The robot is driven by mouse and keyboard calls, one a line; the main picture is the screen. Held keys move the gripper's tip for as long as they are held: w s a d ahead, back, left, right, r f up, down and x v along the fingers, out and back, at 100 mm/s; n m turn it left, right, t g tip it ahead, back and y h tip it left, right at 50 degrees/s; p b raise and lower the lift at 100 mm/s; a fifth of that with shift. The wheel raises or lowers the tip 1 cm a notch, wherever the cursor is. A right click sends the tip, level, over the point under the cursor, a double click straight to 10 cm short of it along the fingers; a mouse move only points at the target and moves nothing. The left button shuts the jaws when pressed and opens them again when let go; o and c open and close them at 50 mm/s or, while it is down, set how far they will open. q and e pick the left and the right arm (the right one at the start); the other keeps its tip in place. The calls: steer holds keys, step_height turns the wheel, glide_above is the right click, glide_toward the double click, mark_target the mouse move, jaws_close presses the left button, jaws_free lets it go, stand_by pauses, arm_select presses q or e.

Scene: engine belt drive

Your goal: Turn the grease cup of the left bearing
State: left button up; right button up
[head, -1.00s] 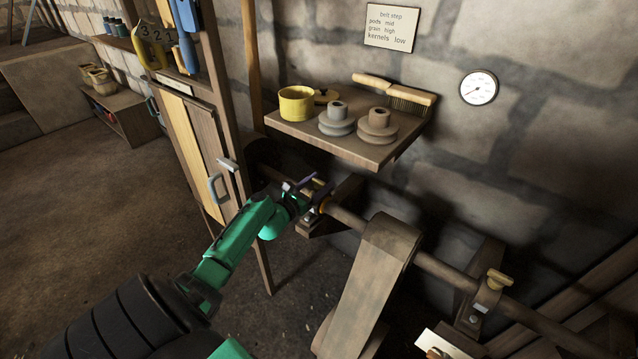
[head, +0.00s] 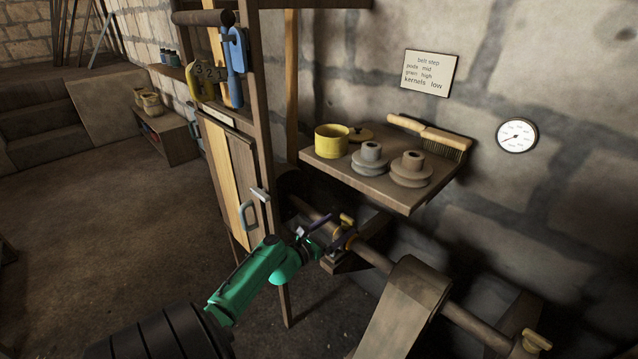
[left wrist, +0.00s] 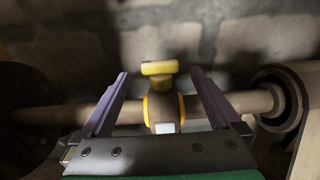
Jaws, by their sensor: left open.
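The left bearing (left wrist: 164,112) sits on the horizontal shaft (left wrist: 220,104), with yellow-orange rings at its sides. Its yellow grease cup (left wrist: 159,69) stands on top with a flat cross-wise head; it also shows in the head view (head: 346,219). My left gripper (head: 328,228) is at the bearing in the head view. In the left wrist view, its two purple fingers (left wrist: 160,77) are wide apart, one on each side of the cup and bearing, with clear gaps. Nothing is held. My right gripper is out of view.
A wooden cabinet (head: 240,180) stands at left. A broad belt (head: 392,318) runs over the shaft at right, with another yellow-topped bearing (head: 535,341) beyond.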

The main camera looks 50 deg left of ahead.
arm_select(q)
steer(key=s, duration=0.9)
steer(key=shift+s, duration=0.35)
